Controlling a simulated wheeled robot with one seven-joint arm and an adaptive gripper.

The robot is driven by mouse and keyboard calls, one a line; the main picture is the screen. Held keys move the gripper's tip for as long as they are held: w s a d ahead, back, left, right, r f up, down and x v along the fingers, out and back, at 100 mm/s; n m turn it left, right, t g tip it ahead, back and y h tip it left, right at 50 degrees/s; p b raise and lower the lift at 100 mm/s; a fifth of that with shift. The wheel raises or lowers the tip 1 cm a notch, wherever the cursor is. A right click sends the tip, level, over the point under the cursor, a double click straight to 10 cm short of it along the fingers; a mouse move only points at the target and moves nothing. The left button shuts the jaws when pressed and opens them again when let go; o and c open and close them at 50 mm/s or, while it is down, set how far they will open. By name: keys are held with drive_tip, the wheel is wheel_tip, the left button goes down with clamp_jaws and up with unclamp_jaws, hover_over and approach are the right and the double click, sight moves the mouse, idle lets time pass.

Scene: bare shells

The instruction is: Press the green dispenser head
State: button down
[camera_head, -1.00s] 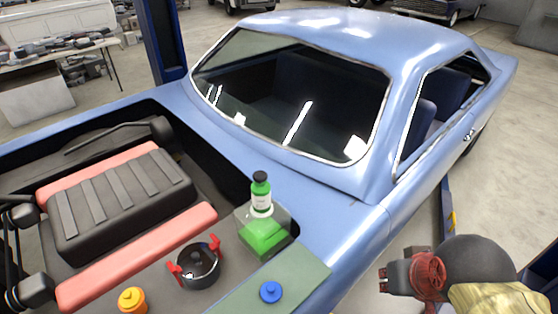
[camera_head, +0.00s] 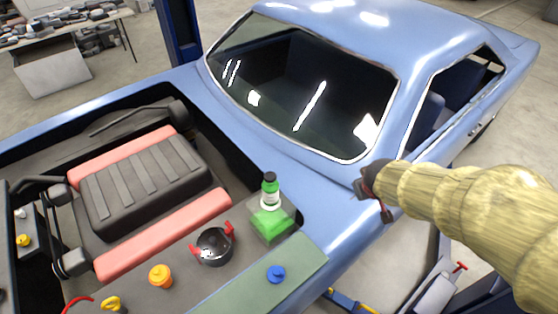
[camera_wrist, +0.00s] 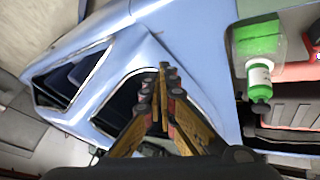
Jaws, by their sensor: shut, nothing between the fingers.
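The dispenser is a clear container with green liquid (camera_head: 270,222) and a small green bottle with a white label and dark cap (camera_head: 269,187) at its back. It stands upright at the right rear of the engine bay. I cannot make out a separate pressing head. In the wrist view the green container (camera_wrist: 257,40) and bottle (camera_wrist: 258,78) lie at the upper right. My gripper (camera_head: 376,190) is shut and empty, over the car's blue body to the right of the dispenser and apart from it. In the wrist view its fingers (camera_wrist: 163,85) are together at the middle.
The blue car's windshield (camera_head: 310,85) is behind. A black pot-like part with red handles (camera_head: 214,246), an orange cap (camera_head: 160,276) and a blue cap (camera_head: 276,274) on a green-grey strip (camera_head: 262,293) lie in front of the dispenser.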

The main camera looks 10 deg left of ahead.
drive_tip(key=w+a+n+y+p, duration=0.2)
drive_tip(key=a+y, duration=0.2)
drive_tip(key=a, duration=0.6)
drive_tip(key=w+a+n+y+p, duration=0.2)
drive_tip(key=w+a+y+p, duration=0.1)
drive_tip(key=a, duration=0.8)
drive_tip(key=shift+w+r+n+g+y, duration=0.2)
drive_tip(key=shift+r+n+g+y, duration=0.15)
drive_tip(key=shift+y, duration=0.45)
drive_tip(key=b, duration=0.1)
approach(270, 177)
drive_tip(key=w+a+f, duration=0.2)
drive_tip(key=w+a, duration=0.1)
drive_tip(key=w, duration=0.2)
drive_tip(key=shift+s+d+f, duration=0.15)
drive_tip(key=shift+d+f, duration=0.05)
drive_tip(key=shift+f, duration=0.25)
